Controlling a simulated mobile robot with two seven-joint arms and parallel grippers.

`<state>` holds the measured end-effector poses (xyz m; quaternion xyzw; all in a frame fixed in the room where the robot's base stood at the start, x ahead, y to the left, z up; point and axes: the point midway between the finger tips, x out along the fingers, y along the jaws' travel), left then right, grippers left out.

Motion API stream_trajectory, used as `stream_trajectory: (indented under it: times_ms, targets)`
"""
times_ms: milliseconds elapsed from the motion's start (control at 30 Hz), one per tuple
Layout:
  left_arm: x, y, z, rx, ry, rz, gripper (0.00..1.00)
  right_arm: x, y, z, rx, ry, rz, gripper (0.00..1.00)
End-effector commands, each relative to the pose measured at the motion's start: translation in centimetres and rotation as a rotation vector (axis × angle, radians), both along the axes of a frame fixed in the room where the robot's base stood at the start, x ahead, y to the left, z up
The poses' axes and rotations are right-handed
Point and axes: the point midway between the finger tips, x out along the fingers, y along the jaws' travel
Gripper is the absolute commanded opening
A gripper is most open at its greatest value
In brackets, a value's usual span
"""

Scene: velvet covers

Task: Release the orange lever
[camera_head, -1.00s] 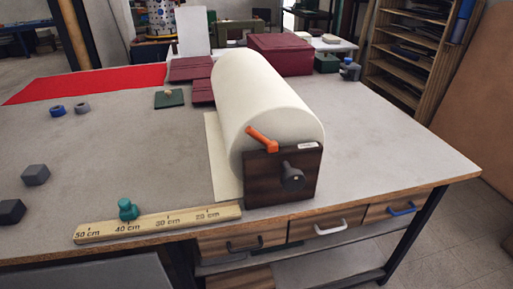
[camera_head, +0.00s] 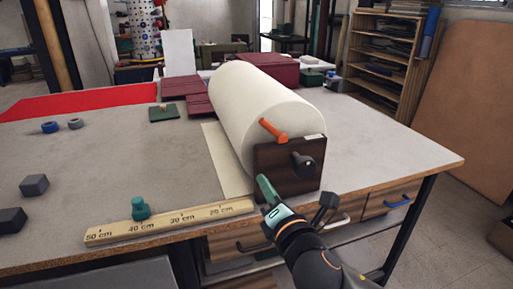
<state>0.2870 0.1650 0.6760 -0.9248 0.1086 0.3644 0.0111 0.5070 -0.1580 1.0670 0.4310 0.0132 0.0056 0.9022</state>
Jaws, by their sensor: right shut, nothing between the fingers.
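The orange lever (camera_head: 274,131) sticks out at a slant from the upper left of the dark wooden end block (camera_head: 287,169), at the near end of a large cream roll (camera_head: 263,104). A dark round knob (camera_head: 303,162) sits on the same block. My right gripper (camera_head: 264,182) comes in from the bottom right. It is shut and empty, with its tip just in front of the block's lower left, below the lever and apart from it. My left gripper is out of view.
A wooden ruler (camera_head: 172,221) with a teal knobbed piece (camera_head: 140,208) lies along the table's front edge. Dark blocks (camera_head: 34,185) stand at the left. Dark red boxes (camera_head: 270,70) are behind the roll. The table (camera_head: 390,150) right of the roll is clear.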

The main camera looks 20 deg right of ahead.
Motion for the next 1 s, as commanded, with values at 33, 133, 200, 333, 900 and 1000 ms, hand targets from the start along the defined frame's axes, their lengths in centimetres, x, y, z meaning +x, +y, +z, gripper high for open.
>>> stream_trajectory:
  times_ms: [33,133,200,333,900,1000]
  targets:
    - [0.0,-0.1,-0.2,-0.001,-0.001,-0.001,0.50,0.0,-0.2,0.8,-0.042,-0.025,-0.008,0.00]
    - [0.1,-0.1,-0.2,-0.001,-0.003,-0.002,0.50,-0.1,-0.4,1.8,-0.091,-0.049,-0.020,0.00]
    - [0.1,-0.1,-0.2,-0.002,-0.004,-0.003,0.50,-0.1,-0.4,2.1,-0.107,-0.056,-0.023,0.00]
    - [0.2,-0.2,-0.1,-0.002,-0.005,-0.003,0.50,-0.2,-0.4,2.1,-0.110,-0.057,-0.024,0.00]
    - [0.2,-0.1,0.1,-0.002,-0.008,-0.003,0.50,4.5,-0.4,2.3,-0.106,-0.056,-0.025,0.00]
    - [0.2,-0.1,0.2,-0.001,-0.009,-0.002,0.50,6.3,-0.4,2.4,-0.106,-0.056,-0.025,0.00]
